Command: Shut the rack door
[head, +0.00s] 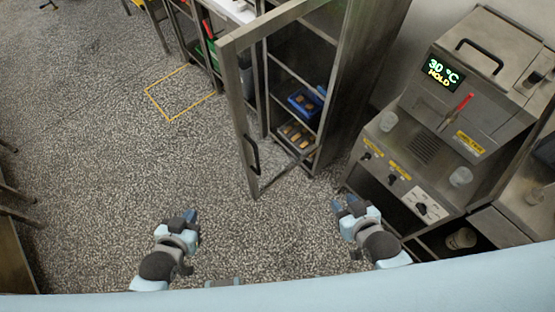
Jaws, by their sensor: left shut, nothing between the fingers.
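The rack door (239,112) is a tall metal frame with a see-through pane. It stands open, swung out from the rack (343,85) towards me. Its dark handle (252,155) is on the lower part of the free edge. My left gripper (190,215) is shut and empty, over the floor to the lower left of the door, apart from it. My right gripper (345,203) looks open and empty, its two blue fingertips apart. It is to the lower right of the door and touches nothing that I can see.
The rack's shelves hold a blue tray (305,103) and a tray of brown pieces (297,134). A machine with a display (441,74) stands to the right, close to my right arm. The speckled floor (110,150) on the left is clear, with a yellow outlined square (174,118).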

